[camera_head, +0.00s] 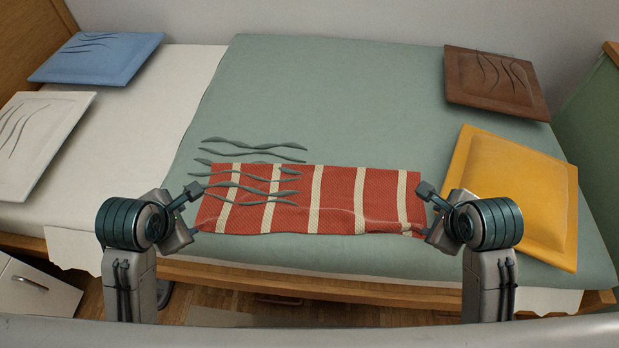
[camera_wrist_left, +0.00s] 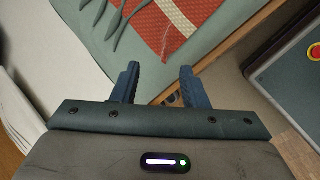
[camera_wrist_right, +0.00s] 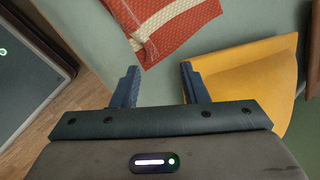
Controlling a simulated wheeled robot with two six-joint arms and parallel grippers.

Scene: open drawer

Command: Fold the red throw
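The red throw (camera_head: 340,195) with cream stripes lies as a wide rectangle on the green bedcover, its near edge slightly rumpled near the bed's front. It also shows in the left wrist view (camera_wrist_left: 185,25) and the right wrist view (camera_wrist_right: 178,35). My left gripper (camera_head: 196,211) is at the throw's left end, near its front corner. Its fingers (camera_wrist_left: 158,68) are apart with nothing clamped between them. My right gripper (camera_head: 424,212) is at the right end, near the front corner. Its fingers (camera_wrist_right: 159,68) are apart and empty, with the throw's corner just beyond them.
Several dark green wavy strips (camera_head: 250,146) lie over the throw's left part and behind it. A yellow cushion (camera_head: 515,195) is close to my right gripper. A brown cushion (camera_head: 495,82) is at the back right.

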